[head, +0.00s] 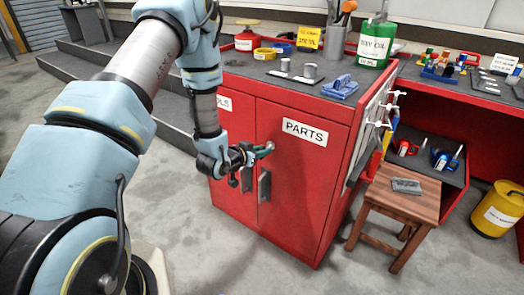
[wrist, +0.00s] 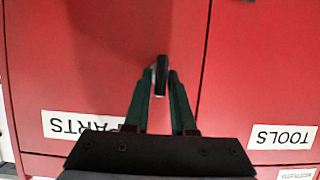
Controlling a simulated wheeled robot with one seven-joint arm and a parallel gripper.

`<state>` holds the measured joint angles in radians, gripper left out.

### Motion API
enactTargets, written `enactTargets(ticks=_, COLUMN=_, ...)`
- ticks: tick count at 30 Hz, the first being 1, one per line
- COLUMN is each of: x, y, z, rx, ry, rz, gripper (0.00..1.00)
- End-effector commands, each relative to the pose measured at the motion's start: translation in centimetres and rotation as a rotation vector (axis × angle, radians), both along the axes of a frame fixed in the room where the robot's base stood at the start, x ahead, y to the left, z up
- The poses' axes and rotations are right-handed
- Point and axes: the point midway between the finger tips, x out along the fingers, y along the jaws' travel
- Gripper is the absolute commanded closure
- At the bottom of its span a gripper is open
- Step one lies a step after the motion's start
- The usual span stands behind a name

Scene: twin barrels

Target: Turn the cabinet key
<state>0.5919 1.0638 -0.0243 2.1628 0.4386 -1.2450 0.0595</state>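The red cabinet (head: 300,190) has a door labelled PARTS and, left of it, one whose label is partly hidden by my arm. My gripper (head: 264,149) is at the upper part of the PARTS door, near the seam, with its teal fingers pointing at the door. The keyhole is hidden behind the key.
A dark handle (head: 264,186) is below my gripper on the PARTS door. A wooden stool (head: 398,205) stands right of the cabinet, and a yellow canister (head: 494,210) is farther right. Cups and tools crowd the cabinet top. The floor in front is clear.

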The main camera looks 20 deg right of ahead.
Motion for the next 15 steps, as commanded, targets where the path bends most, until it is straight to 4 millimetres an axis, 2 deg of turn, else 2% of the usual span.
enactTargets(ticks=1, x=0.0, y=0.0, z=0.01, rx=0.0, ry=0.0, rz=0.0, gripper=0.83)
enactTargets(ticks=6, x=0.01, y=0.01, z=0.01, rx=0.0, ry=0.0, rz=0.0, gripper=1.0)
enactTargets(ticks=15, x=0.0, y=0.01, z=0.03, rx=0.0, ry=0.0, rz=0.0, gripper=1.0)
